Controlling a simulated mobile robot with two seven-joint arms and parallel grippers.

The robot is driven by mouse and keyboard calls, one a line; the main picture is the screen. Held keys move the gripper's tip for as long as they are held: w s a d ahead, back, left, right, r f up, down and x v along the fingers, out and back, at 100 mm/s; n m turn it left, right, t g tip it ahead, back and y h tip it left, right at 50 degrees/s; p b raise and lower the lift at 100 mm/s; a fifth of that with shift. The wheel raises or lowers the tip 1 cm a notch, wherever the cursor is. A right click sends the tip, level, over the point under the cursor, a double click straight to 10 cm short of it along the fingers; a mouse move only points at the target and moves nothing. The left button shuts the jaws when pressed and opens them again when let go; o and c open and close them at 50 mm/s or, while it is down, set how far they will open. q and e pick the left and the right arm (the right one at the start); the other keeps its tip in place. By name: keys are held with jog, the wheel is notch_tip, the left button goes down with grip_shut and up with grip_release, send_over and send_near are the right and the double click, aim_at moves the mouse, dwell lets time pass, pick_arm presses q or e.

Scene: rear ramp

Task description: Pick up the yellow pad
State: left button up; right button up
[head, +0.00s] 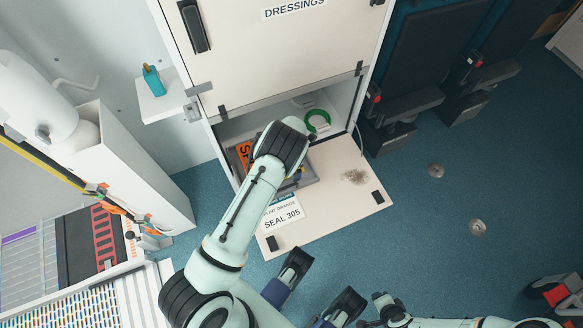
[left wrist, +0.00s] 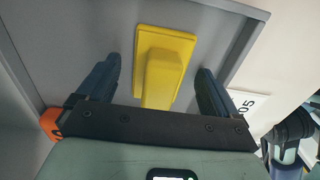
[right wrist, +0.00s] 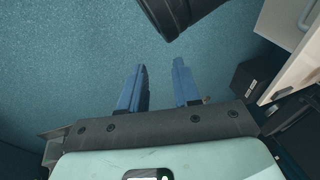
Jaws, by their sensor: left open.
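The yellow pad (left wrist: 167,62) lies in a grey tray (left wrist: 92,38) in the left wrist view. It has a flat base and a narrower raised block. My left gripper (left wrist: 159,66) is open, with one finger on each side of the pad and visible gaps between. In the head view my left arm reaches into the low locker and hides the pad and the left gripper. My right gripper (right wrist: 160,64) is open and empty, with blue floor beyond its fingers.
The locker's lowered flap (head: 340,190) carries a SEAL 305 label (head: 283,214). An orange item (head: 243,152) and a green coil (head: 318,121) are in the locker opening. The DRESSINGS door (head: 270,50) stands above. Floor (head: 420,220) at right is mostly clear.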

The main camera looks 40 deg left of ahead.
pick_arm(q)
jog(key=shift+r, duration=0.1)
jog(key=c, duration=1.1)
jog(key=shift+r, duration=0.1)
jog(key=shift+c, duration=0.2)
